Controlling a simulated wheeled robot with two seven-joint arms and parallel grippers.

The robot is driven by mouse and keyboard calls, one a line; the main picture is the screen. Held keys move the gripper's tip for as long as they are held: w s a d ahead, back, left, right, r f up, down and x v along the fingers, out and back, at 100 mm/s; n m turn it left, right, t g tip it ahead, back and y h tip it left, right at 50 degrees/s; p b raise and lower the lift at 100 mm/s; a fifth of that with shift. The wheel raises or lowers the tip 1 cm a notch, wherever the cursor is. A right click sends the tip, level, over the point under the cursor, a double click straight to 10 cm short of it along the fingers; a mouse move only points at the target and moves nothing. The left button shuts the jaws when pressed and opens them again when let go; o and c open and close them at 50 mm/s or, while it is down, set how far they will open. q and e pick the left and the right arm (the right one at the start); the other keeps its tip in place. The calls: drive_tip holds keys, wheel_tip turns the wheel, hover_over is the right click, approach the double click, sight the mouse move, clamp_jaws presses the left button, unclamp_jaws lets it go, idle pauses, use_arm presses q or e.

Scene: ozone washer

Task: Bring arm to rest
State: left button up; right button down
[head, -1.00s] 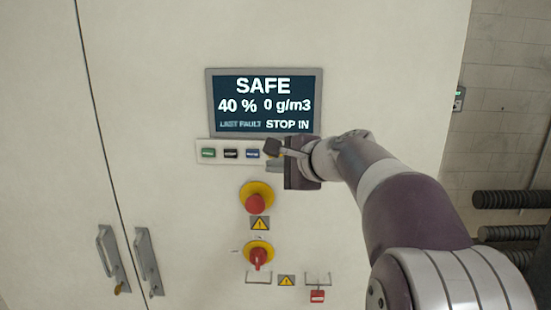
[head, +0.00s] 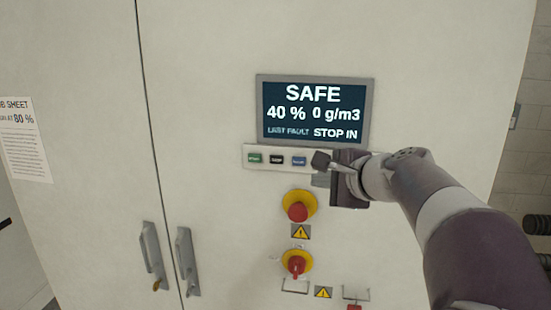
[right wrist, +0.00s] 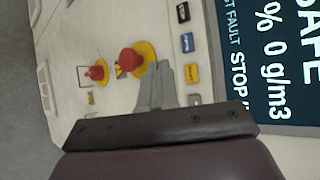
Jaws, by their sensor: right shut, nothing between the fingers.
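My right gripper (head: 318,168) is shut and empty. It is in front of the button strip, just right of the blue button (head: 299,161), and covers the strip's right part. In the right wrist view its fingers (right wrist: 158,84) lie together beside the buttons; I cannot tell whether they touch the panel. My right arm reaches in from the lower right. The screen (head: 313,110) above reads SAFE, 40 %, 0 g/m3, LAST FAULT, STOP IN. My left gripper is not in view.
Below the strip are a red emergency button (head: 298,212) and a red rotary switch (head: 296,265), both on yellow. Door handles (head: 153,257) stick out at the lower left. A job sheet (head: 25,140) hangs at the far left. Dark rollers (head: 537,224) are at the right edge.

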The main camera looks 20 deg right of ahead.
drive_tip(key=s+a+f+n+g+h+b, duration=0.1)
drive_tip(key=s+f+n+g, duration=0.3)
drive_tip(key=f, duration=0.7)
drive_tip(key=s+f+n+g+h, duration=0.1)
drive_tip(key=s+f+n+g, duration=0.1)
drive_tip(key=f+n, duration=0.6)
drive_tip(key=s+a+f+n+g+b, duration=0.1)
drive_tip(key=s+a+f+n, duration=0.3)
drive_tip(key=f, duration=0.4)
drive_tip(key=s+a+f+n+g, duration=0.4)
drive_tip(key=s+a+f, duration=0.2)
drive_tip(key=s+f, duration=0.2)
drive_tip(key=shift+a+f+b, duration=0.35)
drive_tip(key=shift+f, duration=0.4)
drive_tip(key=shift+w+d, duration=0.1)
